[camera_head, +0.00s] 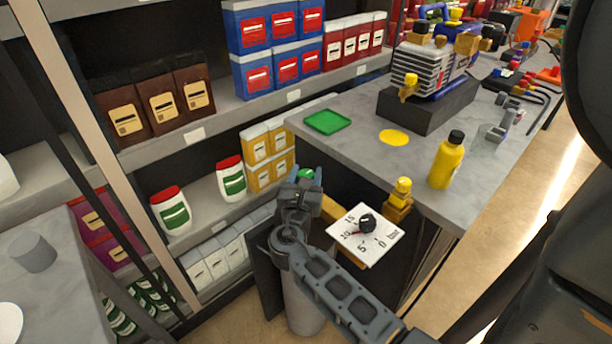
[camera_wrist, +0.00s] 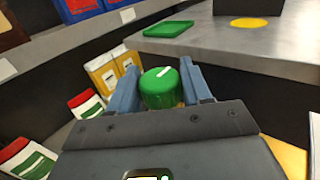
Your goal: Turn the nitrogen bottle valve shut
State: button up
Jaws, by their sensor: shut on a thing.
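The nitrogen bottle valve is a round green knob with a white mark on top. It shows between my fingers in the wrist view (camera_wrist: 161,88) and as a small green spot in the head view (camera_head: 306,174). My gripper (camera_head: 307,178) is shut on the valve knob, one blue-grey finger on each side, as the wrist view (camera_wrist: 160,90) shows. The grey nitrogen bottle (camera_head: 302,305) stands upright below, mostly hidden by my arm. A white gauge plate (camera_head: 378,238) with a black knob and numbers is to the right of my gripper.
A grey workbench (camera_head: 330,150) is behind and right, bearing a green tray (camera_head: 327,121), a yellow disc (camera_head: 394,137), a yellow bottle (camera_head: 446,162) and a pump (camera_head: 430,75). Shelves with boxes and jars (camera_head: 231,178) stand close on the left. A brass fitting (camera_head: 399,197) is near the gauge.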

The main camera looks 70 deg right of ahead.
jog(key=shift+g, duration=0.3)
jog(key=m+g, duration=0.2)
jog(key=shift+w+r+g+p, duration=0.1)
jog(key=shift+w+g+p, duration=0.05)
jog(key=shift+g+p, duration=0.25)
jog(key=m+g+y, duration=0.1)
jog(key=m+g, duration=0.2)
jog(key=g, duration=0.2)
jog(key=shift+m+g+p, duration=0.3)
jog(key=shift+m+p, duration=0.05)
jog(key=shift+m, duration=0.05)
jog(key=m+g+y+p, duration=0.1)
jog(key=m+g+y, duration=0.5)
jog(key=g, duration=0.1)
jog(key=shift+g, duration=0.3)
jog(key=shift+m+g+y, duration=0.9)
jog(key=shift+m+y, duration=0.3)
jog(key=shift+y, duration=0.3)
jog(key=shift+f+m+g+y+b, duration=0.25)
jog(key=shift+m+g+y+b, duration=0.35)
jog(key=shift+y, duration=0.5)
jog(key=shift+m+y+b, duration=0.65)
jog(key=shift+m+y, duration=0.15)
jog(key=shift+y, duration=0.1)
jog(key=shift+m+y+b, duration=0.3)
jog(key=shift+y+b, duration=0.1)
jog(key=shift+y, duration=0.1)
jog(key=shift+r+m+g+y+b, duration=0.1)
jog(key=shift+m+g+y+b, duration=0.2)
jog(key=shift+y+b, duration=0.15)
